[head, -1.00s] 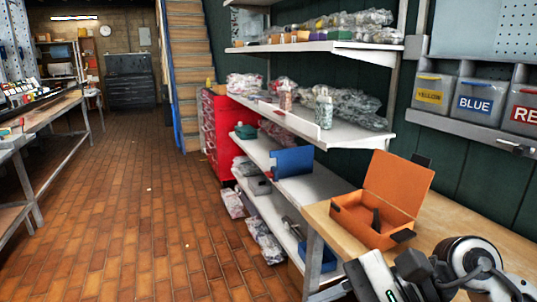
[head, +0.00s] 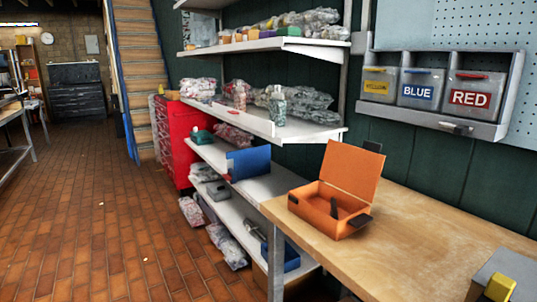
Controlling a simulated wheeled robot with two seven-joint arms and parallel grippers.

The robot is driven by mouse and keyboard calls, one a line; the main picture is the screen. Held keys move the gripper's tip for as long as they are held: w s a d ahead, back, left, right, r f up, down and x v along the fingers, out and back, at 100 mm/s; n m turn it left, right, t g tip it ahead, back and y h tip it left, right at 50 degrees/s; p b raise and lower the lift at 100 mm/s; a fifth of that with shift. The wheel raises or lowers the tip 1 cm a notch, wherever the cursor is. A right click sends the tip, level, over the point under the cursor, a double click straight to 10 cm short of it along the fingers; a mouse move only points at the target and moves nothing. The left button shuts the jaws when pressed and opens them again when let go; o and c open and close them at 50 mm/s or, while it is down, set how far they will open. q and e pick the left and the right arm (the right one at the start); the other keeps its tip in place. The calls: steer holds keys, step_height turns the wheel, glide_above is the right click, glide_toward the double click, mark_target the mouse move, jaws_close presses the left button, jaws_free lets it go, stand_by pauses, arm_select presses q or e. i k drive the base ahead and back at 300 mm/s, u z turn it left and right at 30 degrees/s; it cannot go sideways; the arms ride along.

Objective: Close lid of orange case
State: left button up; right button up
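The orange case (head: 325,206) sits on the left end of the wooden workbench in the head view. Its lid (head: 351,174) stands open, tilted up at the back right side. Dark latches or clips show on the case's front edge and near the lid's top corner. A small dark piece shows inside the case. Neither of my grippers is in the head view.
The wooden workbench (head: 425,246) is mostly clear right of the case. A grey and yellow object (head: 503,280) stands at the lower right. Yellow, blue and red labelled bins (head: 420,88) hang on the wall above. White shelves (head: 262,122) with wrapped goods stand to the left.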

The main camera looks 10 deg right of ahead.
mark_target(357, 171)
steer(key=u, duration=0.4)
steer(key=k, duration=0.35)
steer(key=z, duration=1.15)
